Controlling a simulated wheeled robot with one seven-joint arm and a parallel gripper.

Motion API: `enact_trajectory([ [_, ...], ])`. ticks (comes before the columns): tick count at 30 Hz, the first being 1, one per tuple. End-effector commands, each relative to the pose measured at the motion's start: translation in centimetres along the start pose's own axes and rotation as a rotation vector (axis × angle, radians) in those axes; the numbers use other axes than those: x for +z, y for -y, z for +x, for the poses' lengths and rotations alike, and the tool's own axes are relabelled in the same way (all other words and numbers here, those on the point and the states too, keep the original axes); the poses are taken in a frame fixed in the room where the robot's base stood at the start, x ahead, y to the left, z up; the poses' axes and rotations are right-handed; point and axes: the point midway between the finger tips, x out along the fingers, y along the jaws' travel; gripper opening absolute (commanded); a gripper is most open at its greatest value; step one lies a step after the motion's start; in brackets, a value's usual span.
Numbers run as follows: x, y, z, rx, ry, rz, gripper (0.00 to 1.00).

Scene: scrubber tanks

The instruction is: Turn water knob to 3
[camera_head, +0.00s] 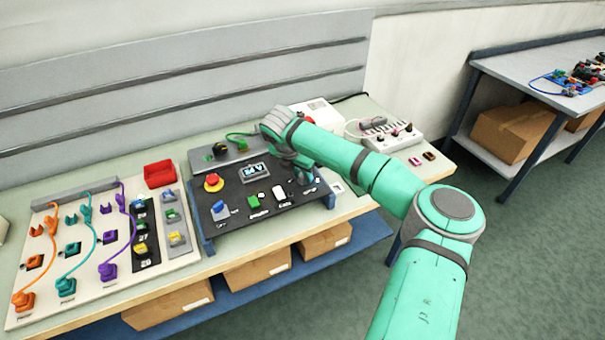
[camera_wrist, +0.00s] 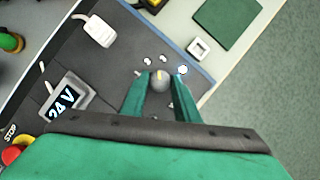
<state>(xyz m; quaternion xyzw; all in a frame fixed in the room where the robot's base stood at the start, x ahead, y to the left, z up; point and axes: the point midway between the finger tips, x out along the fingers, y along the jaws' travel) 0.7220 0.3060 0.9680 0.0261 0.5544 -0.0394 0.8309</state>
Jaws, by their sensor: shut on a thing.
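White marks sit around the dial, too small to read. In the head view my gripper (camera_head: 304,176) is down at the panel's right end and mostly hides the knob.
The panel also holds a red stop button (camera_head: 213,182), a 24 V display (camera_head: 255,171) and a white switch (camera_wrist: 95,30). A board with coloured cables (camera_head: 88,245) stands to the left.

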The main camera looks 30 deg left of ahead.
Motion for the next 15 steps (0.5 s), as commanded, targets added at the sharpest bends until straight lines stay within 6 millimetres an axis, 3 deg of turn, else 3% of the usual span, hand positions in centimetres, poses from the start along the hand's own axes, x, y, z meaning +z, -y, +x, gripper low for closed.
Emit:
enact_trajectory([
  [15,-0.08,-0.24,0.11,-0.11,-0.003,0.262,0.06],
])
